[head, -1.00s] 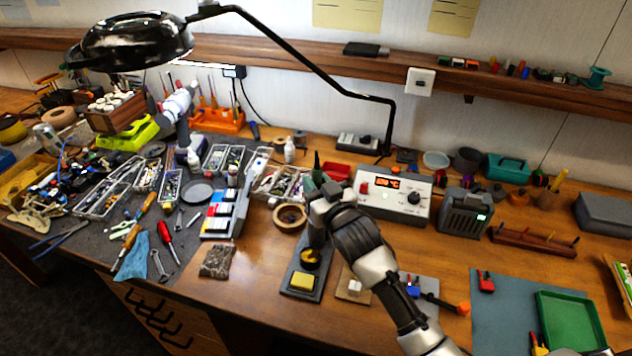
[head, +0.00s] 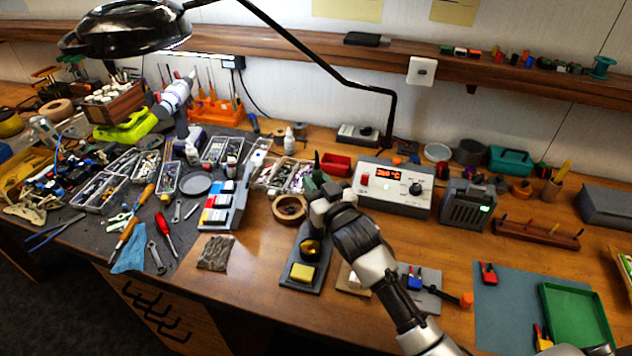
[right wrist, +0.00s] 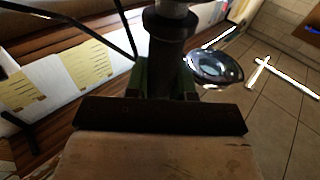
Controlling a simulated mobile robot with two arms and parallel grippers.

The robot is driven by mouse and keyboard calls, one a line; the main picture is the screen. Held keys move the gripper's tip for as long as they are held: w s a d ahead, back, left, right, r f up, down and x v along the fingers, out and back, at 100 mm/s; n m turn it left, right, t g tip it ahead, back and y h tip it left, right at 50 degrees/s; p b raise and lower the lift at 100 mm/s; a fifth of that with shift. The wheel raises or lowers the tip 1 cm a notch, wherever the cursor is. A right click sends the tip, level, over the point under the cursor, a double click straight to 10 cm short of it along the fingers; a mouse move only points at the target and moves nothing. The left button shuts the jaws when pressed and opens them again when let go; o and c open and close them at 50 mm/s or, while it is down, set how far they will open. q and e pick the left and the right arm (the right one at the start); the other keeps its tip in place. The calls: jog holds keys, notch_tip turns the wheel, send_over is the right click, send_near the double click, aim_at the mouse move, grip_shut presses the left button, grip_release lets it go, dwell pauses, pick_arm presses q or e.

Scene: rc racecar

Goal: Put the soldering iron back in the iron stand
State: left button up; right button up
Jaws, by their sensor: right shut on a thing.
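The iron stand (head: 301,287) is a dark grey base with a yellow sponge (head: 303,272) at its front and a round brass-coloured part (head: 310,247) behind it. My right gripper (head: 317,192) is over the rear of the stand in the head view. It is shut on a dark, round handle (right wrist: 172,48), which appears to be the soldering iron's. Green parts show beside the handle in the right wrist view. The iron's tip and the stand's holder are hidden behind the gripper, so I cannot tell whether they touch. My left gripper is not in view.
A soldering station (head: 395,190) with a red display stands right behind my gripper. A tape roll (head: 290,208) and a colourful box rack (head: 225,208) are to the left. A small brown pad (head: 348,282) lies right of the stand. Bare wood is in front.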

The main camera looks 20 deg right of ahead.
jog(key=shift+f, duration=0.4)
jog(key=o, duration=1.3)
jog(key=shift+o, duration=0.2)
jog(key=shift+s+d+r+p, duration=0.2)
jog(key=shift+s+p, duration=0.15)
jog(key=shift+s, duration=0.25)
jog(key=shift+s+d+r+p, duration=0.15)
jog(key=shift+s+p, duration=0.2)
jog(key=shift+s, duration=0.2)
jog(key=shift+s+d+r+p, duration=0.15)
jog(key=shift+s+p, duration=0.35)
jog(key=shift+s, duration=0.25)
jog(key=shift+s+d+r+p, duration=0.1)
jog(key=shift+s+r+p, duration=0.1)
jog(key=shift+s+p, duration=0.45)
jog(key=shift+s+d+r+p, duration=0.15)
jog(key=shift+s+p, duration=0.2)
jog(key=shift+s, duration=0.55)
jog(key=shift+a, duration=0.1)
jog(key=shift+f, duration=0.1)
